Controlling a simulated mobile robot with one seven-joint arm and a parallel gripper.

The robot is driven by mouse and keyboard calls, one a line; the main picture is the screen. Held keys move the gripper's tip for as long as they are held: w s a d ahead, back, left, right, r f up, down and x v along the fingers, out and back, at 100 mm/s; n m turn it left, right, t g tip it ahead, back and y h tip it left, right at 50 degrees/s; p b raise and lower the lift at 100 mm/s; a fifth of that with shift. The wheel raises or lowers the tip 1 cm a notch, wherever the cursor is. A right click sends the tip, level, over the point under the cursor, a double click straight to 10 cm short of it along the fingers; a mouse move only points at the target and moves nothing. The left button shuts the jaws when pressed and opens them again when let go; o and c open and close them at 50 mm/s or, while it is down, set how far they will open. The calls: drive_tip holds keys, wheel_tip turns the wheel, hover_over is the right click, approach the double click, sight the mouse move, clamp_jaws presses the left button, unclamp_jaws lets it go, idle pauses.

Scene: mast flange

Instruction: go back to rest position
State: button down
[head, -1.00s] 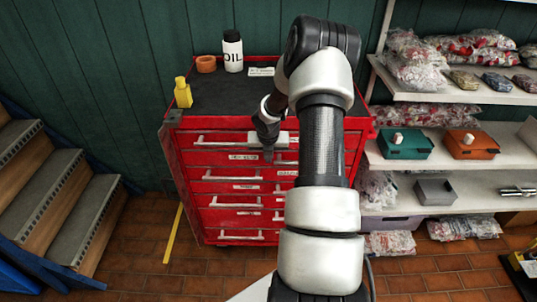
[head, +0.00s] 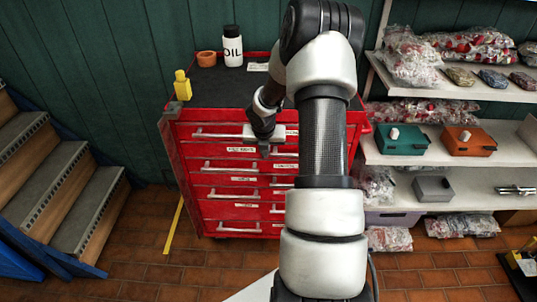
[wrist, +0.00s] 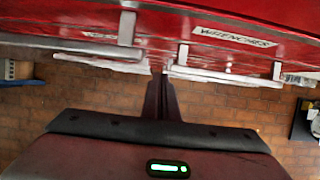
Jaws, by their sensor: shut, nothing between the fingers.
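My gripper (head: 264,151) hangs fingers-down in front of the upper drawers of the red tool cabinet (head: 190,152) in the head view. In the wrist view its two dark fingers (wrist: 160,92) are together with nothing between them. Silver drawer handles and the red drawer fronts (wrist: 230,18) lie just beyond the fingers; one label reads "WRENCHES". From these views I cannot tell whether the fingers touch the cabinet. My raised arm hides the cabinet's right part in the head view.
Stairs (head: 70,205) are at left. Shelves (head: 480,178) with bags and bins stand at right. Brick floor (head: 150,255) is open at front left.

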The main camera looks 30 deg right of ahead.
drive_tip(key=p+v, duration=0.1)
drive_tip(key=v, duration=0.5)
drive_tip(key=shift+a, duration=0.2)
